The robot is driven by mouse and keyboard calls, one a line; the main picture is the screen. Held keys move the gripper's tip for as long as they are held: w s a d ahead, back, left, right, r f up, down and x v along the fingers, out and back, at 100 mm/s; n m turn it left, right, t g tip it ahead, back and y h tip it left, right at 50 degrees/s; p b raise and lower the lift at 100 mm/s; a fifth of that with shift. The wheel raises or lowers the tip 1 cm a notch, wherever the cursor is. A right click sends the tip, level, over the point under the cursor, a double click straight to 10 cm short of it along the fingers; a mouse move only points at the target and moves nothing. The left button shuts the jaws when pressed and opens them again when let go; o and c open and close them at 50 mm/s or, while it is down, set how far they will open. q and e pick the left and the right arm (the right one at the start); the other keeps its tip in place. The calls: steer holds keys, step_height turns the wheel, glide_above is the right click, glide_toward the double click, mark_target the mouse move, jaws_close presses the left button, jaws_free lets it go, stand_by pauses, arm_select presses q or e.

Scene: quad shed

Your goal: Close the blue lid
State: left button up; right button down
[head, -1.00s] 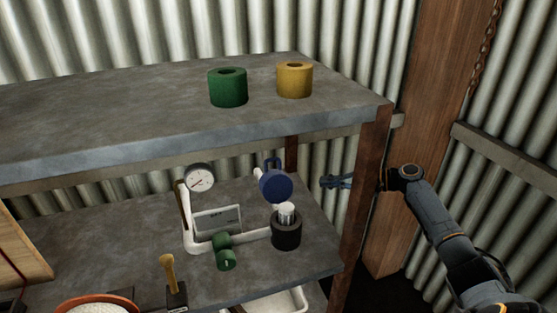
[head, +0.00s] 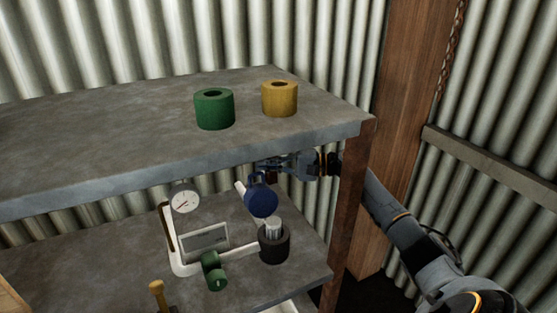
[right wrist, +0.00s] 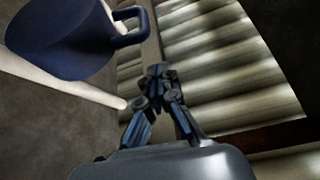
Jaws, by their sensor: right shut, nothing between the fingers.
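The blue lid (head: 261,200) stands open and tilted up on the white pipe fixture, above a dark round cup (head: 273,244) with a white ribbed piece (head: 273,228) in it. In the right wrist view the lid (right wrist: 60,38) fills the upper left, with its loop handle (right wrist: 133,25) pointing right. My right gripper (head: 262,166) is behind the lid, under the upper shelf; its tips are partly hidden by the lid's handle. In the wrist view the fingers (right wrist: 158,72) are shut and empty, to the lower right of the handle and apart from it. My left gripper is not in view.
The upper shelf (head: 120,160) overhangs my right arm, and a brown post (head: 350,205) stands beside it. A gauge (head: 185,198), a grey panel (head: 204,240) and a green valve (head: 213,270) are left of the cup. Green (head: 214,108) and yellow (head: 279,98) rolls stand on top.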

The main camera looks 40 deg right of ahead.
steer(key=shift+s+a+r+p, duration=0.15)
steer(key=shift+s+a+p, duration=0.2)
steer(key=shift+s, duration=0.4)
steer(key=shift+s+a+r+p, duration=0.1)
steer(key=shift+s+a+p, duration=0.15)
steer(key=shift+s, duration=0.5)
steer(key=s+n+b, duration=0.1)
steer(key=b, duration=0.1)
steer(key=s+b, duration=0.1)
steer(key=b, duration=0.1)
steer(key=shift+a+n+t+y, duration=0.3)
steer(key=shift+a+n+t, duration=0.05)
steer(key=shift+n+t, duration=0.05)
steer(key=shift+s+a+r+n+b, duration=0.1)
steer(key=shift+s+r+n+b, duration=0.15)
steer(key=shift+s+r, duration=0.3)
steer(key=shift+s+a+r+n+b, duration=0.1)
steer(key=shift+s+r+n, duration=0.2)
steer(key=shift+s, duration=0.4)
steer(key=shift+w, duration=0.1)
